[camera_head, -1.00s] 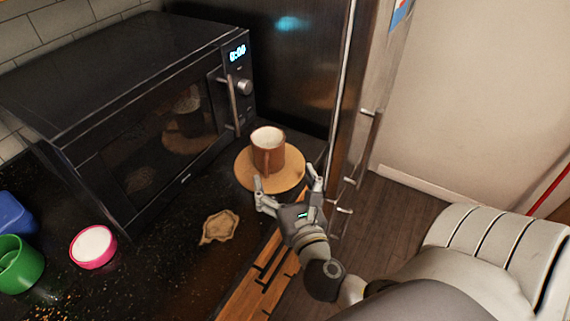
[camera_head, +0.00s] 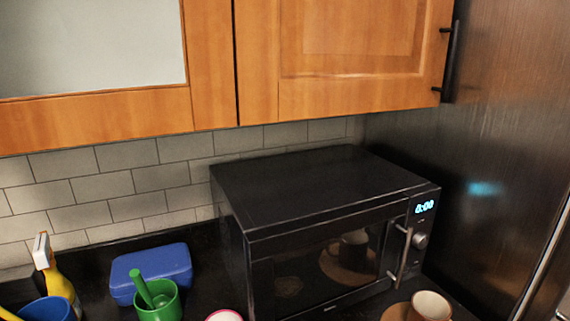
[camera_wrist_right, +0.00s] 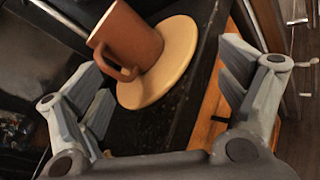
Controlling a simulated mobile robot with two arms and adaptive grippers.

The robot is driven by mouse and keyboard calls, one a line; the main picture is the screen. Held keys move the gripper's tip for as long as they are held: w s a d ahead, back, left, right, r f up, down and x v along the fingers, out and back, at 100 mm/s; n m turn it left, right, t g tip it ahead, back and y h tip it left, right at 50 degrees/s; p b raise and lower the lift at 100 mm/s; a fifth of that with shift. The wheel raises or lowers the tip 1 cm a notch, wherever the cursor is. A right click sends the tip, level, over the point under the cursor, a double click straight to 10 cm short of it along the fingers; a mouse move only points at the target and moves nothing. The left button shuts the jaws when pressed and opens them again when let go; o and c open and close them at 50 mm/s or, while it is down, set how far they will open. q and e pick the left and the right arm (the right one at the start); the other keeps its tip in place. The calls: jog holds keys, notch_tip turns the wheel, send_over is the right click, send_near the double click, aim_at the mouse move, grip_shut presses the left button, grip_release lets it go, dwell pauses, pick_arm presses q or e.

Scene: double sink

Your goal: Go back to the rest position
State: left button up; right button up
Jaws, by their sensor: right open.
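My right gripper (camera_wrist_right: 165,95) is open and empty in the right wrist view, its two fingers spread wide. Beyond the fingers, a brown mug (camera_wrist_right: 134,38) with its handle stands on a round wooden board (camera_wrist_right: 160,82) on the dark counter. In the head view the mug (camera_head: 432,306) and the board (camera_head: 396,313) show only partly at the bottom edge, right of centre. Neither gripper shows in the head view now.
A black microwave (camera_head: 320,195) stands shut on the counter, under wooden cabinets (camera_head: 350,50). A dark fridge (camera_head: 500,150) is at the right. A blue box (camera_head: 150,268), a green cup (camera_head: 160,304) and a yellow spray bottle (camera_head: 60,285) stand at the left.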

jog(key=s+a+f+m+g+y, duration=0.25)
jog(key=s+f+m+g, duration=0.5)
jog(key=m, duration=0.65)
jog(key=s+a+f+m+g+y, duration=0.3)
jog(key=s+a+f+m+y, duration=0.25)
jog(key=a+m, duration=0.2)
notch_tip(320, 180, down, 27)
jog(key=s+g, duration=0.1)
jog(key=s, duration=0.1)
jog(key=s+d+f+g, duration=0.1)
jog(key=s+d+f, duration=0.2)
jog(key=s+f, duration=1.2)
jog(key=shift+s+f+h, duration=0.3)
jog(key=shift+s+h, duration=0.1)
jog(key=shift+s, duration=0.25)
jog(key=shift+m+g, duration=0.25)
jog(key=shift+c, duration=0.3)
